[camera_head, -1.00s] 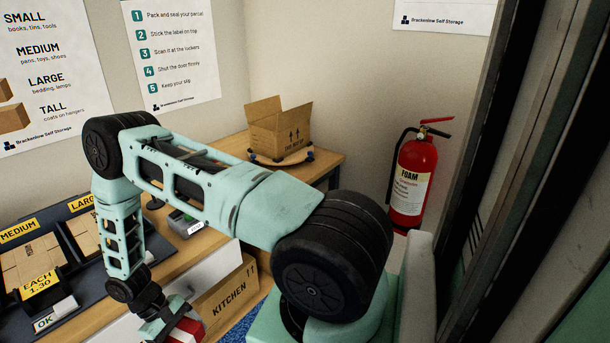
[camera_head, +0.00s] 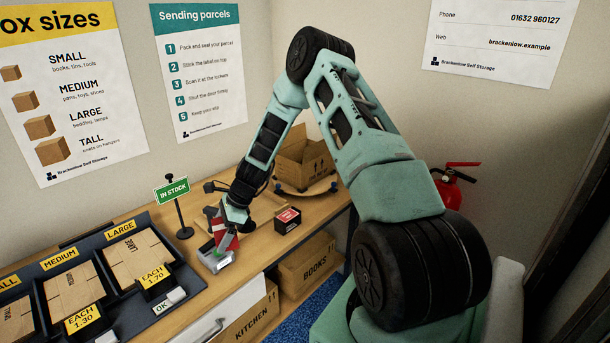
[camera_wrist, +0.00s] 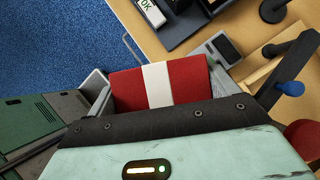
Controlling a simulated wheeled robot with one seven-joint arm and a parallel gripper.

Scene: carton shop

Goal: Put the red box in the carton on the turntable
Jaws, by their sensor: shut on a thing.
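My gripper (camera_head: 224,236) is shut on the red box (camera_head: 219,228), over the bench near a small grey device. In the wrist view the red box (camera_wrist: 191,80), with a white band across it, sits between the two grey fingers of my gripper (camera_wrist: 158,75). The open brown carton (camera_head: 291,166) stands on the turntable (camera_head: 318,190) at the back of the bench, right of my gripper. My arm hides part of the carton's right side. The inside of the carton cannot be seen clearly.
A black box with a red top (camera_head: 288,219) stands on the bench between my gripper and the turntable. A grey device (camera_head: 214,262) lies below my gripper. A green IN STOCK sign (camera_head: 172,190) stands to the left, beside trays of flat cartons (camera_head: 138,258).

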